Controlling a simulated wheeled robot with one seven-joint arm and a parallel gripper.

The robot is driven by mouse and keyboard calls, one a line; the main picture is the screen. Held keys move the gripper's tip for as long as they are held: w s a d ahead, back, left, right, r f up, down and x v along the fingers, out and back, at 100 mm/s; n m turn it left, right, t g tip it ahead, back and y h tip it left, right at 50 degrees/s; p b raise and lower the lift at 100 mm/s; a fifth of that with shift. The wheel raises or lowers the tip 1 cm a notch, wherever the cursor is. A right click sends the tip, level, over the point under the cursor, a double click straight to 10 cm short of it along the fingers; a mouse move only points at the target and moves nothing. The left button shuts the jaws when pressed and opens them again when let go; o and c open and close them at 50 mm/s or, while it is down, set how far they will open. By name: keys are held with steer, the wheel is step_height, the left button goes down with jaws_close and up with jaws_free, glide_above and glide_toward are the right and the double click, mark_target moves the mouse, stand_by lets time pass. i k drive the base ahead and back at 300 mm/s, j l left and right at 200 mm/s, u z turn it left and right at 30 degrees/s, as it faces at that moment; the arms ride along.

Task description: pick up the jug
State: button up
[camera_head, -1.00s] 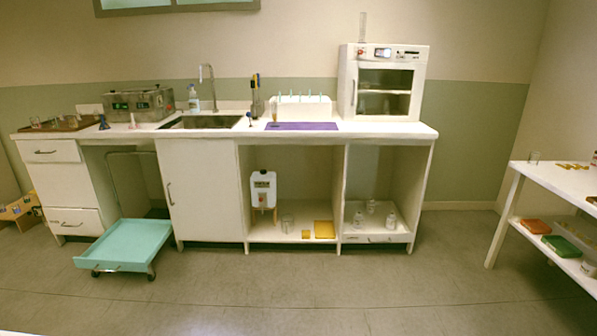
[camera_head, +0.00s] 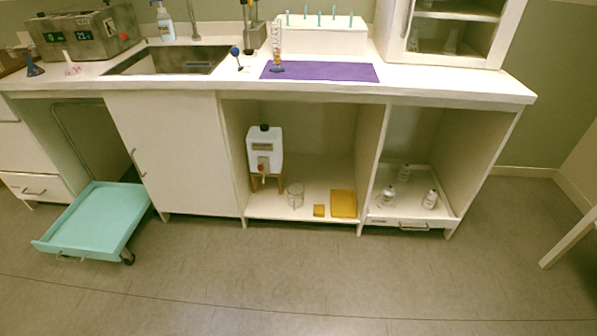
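A clear, open-topped vessel (camera_head: 295,195), which looks like the jug, stands upright on the floor of the open middle compartment under the counter. Just left of it is a white container (camera_head: 264,148) with a black cap and a small tap, raised on a wooden stand (camera_head: 258,183). The container's tap is above and to the left of the vessel. The vessel's handle is too small to make out. My gripper is not in view.
A small yellow block (camera_head: 319,210) and a yellow tray (camera_head: 343,203) lie right of the vessel. Several small bottles stand in a white drawer tray (camera_head: 413,214) in the right compartment. A low turquoise trolley (camera_head: 95,217) stands at left. The floor in front is clear.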

mark_target(296, 190)
steer(key=i+u, duration=0.25)
steer(key=i, duration=0.25)
steer(key=i+u, duration=0.25)
steer(key=i, duration=0.2)
steer(key=i+l+u, duration=0.1)
steer(key=i+u, duration=0.15)
steer(key=i, duration=0.25)
steer(key=i+l+u, duration=0.25)
steer(key=i, duration=0.2)
steer(key=i+j+z, duration=0.1)
steer(key=i, duration=0.25)
steer(key=i+j+z, duration=0.15)
steer(key=i, duration=0.25)
steer(key=i+j+z, duration=0.1)
steer(key=i+j, duration=0.15)
steer(key=i+z, duration=0.1)
